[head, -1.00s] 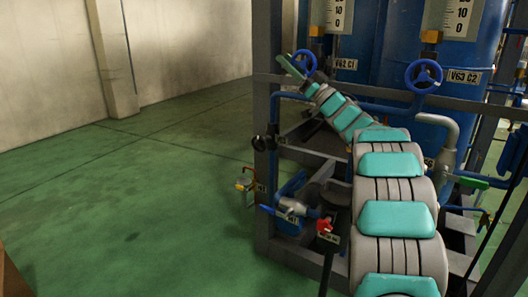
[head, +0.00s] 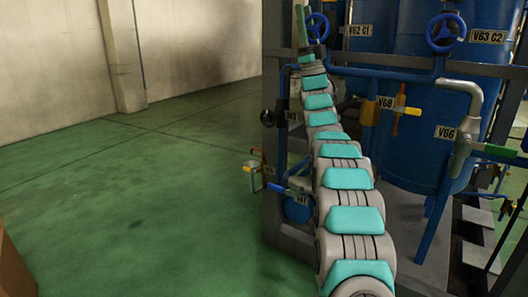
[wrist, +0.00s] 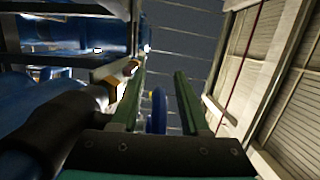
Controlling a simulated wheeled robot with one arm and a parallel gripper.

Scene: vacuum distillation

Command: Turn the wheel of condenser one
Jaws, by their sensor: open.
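The blue wheel of condenser one (head: 319,28) is on the frame's upper left, beside the label V62 C1 (head: 357,30). My gripper (head: 301,20) is at the wheel's left side in the head view, its green fingers pointing up. In the wrist view, my gripper (wrist: 160,72) is open, with a finger on each side. The blue wheel (wrist: 157,112) shows nearly edge-on between the fingers, close to the palm. I cannot tell whether either finger touches it. My gripper partly hides the wheel's left edge in the head view.
A second blue wheel (head: 445,32), labelled V63 C2, is to the right. The grey frame post (head: 274,80) stands close to my arm. Blue pipes and the V68 valve (head: 399,108) lie right of my arm. The green floor (head: 130,210) at left is clear.

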